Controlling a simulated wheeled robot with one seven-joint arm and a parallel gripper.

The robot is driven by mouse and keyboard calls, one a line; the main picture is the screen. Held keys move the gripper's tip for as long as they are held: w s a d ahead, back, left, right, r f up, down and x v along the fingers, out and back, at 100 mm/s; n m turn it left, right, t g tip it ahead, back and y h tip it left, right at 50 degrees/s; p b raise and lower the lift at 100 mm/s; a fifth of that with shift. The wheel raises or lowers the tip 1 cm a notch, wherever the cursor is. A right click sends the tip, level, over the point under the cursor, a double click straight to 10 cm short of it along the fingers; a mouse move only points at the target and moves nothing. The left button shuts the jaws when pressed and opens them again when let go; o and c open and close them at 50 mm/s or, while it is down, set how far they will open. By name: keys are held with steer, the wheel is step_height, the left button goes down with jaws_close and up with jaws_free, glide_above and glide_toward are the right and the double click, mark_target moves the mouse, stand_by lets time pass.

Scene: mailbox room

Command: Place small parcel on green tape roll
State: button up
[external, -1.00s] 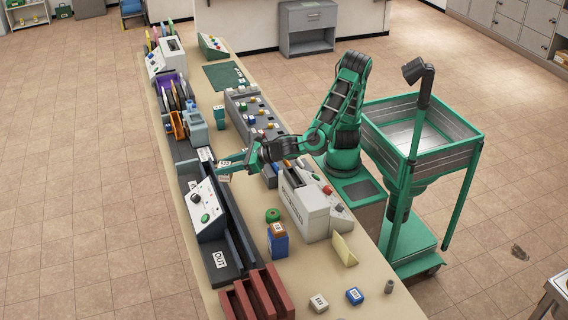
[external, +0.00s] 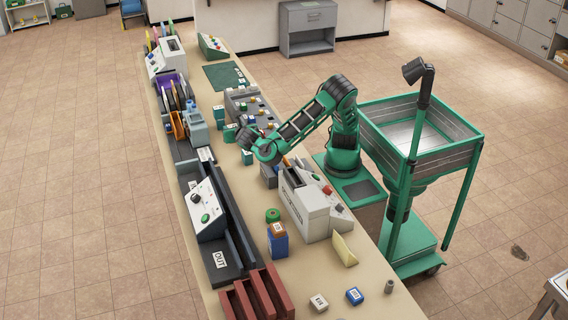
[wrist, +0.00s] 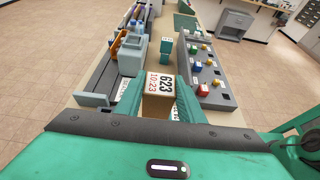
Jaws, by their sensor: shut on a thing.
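The small parcel (wrist: 159,86), a brown box with a white label reading 623 10-23, is between the teal fingers of my gripper (wrist: 158,98) in the wrist view. My gripper is shut on it. In the external view my gripper (external: 240,144) is over the middle of the counter, and the parcel is hard to make out there. The green tape roll (external: 273,215) lies on the counter, nearer the camera than my gripper and apart from it. It is out of sight in the wrist view.
A grey-white machine (external: 305,207) stands right of the tape roll. A blue box with an orange top (external: 278,246) is just in front of the roll. A dark tray unit (external: 222,265) is to the left, with red-brown slots (external: 255,297) at the near end.

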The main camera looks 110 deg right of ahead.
glide_above(237, 176)
steer(key=f, duration=1.8)
steer(key=shift+s+d+f, duration=0.1)
steer(key=shift+d+f, duration=0.1)
steer(key=shift+d, duration=0.05)
steer(key=o, duration=1.1)
steer(key=shift+f, duration=0.1)
steer(key=shift+a+r, duration=0.3)
steer(key=shift+a, duration=0.15)
steer(key=v, duration=0.2)
steer(key=shift+a+r, duration=0.1)
steer(key=shift+r, duration=0.3)
steer(key=shift+o, duration=0.5)
step_height(237, 176, up, 6)
